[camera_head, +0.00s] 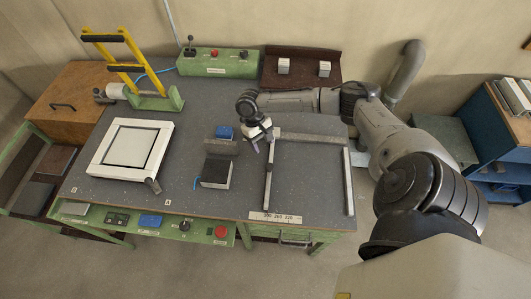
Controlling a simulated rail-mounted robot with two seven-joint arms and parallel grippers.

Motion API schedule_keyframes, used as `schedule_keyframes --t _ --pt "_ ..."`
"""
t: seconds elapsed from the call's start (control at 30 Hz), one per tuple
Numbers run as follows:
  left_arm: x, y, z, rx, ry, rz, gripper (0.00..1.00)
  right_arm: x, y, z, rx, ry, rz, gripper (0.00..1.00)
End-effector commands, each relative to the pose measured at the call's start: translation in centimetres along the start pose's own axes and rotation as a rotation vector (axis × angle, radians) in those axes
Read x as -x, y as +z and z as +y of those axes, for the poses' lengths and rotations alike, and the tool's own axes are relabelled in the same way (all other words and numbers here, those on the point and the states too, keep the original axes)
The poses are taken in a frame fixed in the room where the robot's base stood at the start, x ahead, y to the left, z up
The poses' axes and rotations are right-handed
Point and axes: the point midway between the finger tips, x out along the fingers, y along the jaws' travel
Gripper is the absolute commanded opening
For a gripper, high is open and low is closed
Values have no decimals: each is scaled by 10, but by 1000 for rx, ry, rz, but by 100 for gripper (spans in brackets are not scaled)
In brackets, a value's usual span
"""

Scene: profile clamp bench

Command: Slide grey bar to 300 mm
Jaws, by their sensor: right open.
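The grey bar (268,184) lies lengthwise on the bench, its near end just behind a pale printed scale (275,217). The scale's figures are small; the near end of the bar is close to its leftmost figure, but I cannot read the exact setting. My right gripper (264,147) reaches in from the right and is at the far end of the bar, pointing down with its fingers apart. I cannot tell whether a finger touches the bar. My left gripper is out of view.
A fixed rail (312,138) runs along the back and another bar (348,182) stands on the right. A dark block (215,174) and a blue block (224,132) sit left of the bar. A white frame (130,146) lies further left. Bench between the two bars is clear.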

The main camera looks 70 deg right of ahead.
Motion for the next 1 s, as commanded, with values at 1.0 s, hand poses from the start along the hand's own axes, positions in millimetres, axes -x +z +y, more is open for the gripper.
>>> schedule_keyframes --t 1.0 --pt "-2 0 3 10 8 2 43 28 0 0 1 0 0 59"
